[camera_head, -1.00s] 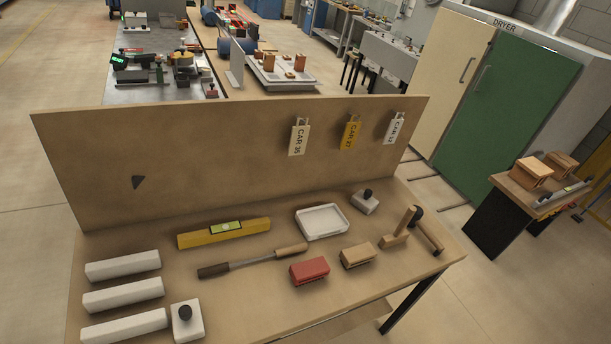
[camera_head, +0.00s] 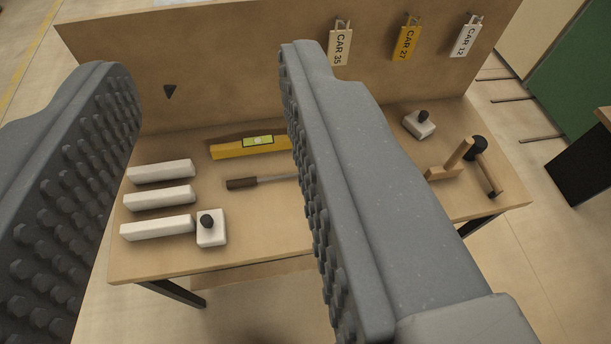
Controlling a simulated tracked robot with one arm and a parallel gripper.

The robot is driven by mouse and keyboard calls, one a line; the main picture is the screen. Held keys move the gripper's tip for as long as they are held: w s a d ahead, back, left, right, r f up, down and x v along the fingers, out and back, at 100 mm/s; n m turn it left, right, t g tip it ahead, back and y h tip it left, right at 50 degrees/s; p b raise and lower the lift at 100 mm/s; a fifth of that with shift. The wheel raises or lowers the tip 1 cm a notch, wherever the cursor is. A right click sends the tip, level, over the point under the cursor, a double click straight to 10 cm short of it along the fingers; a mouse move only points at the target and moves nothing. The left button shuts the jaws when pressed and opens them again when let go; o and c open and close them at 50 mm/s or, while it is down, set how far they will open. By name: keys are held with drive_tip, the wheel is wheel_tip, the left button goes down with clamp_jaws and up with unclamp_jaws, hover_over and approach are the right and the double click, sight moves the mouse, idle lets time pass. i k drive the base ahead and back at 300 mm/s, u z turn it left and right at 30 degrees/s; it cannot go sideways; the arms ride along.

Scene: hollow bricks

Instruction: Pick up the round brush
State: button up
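The round brush (camera_head: 243,183) lies flat on the workbench. I see its dark brown cylindrical end and part of a thin metal rod; the rest, to the right, is hidden behind my right finger. My gripper (camera_head: 205,62) is open, with two grey studded fingers wide apart and nothing between them. The fingers loom close to the camera, above and in front of the bench. The brush's dark end shows in the gap between them.
A yellow level (camera_head: 240,149) lies just behind the brush. White bars (camera_head: 160,198) and a knobbed white block (camera_head: 211,229) are to the left. A mallet (camera_head: 452,162) and another knobbed block (camera_head: 419,125) are right. The bench's upright back panel (camera_head: 220,70) carries hanging tags.

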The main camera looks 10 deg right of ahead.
sight(243, 182)
drive_tip(key=i, duration=1)
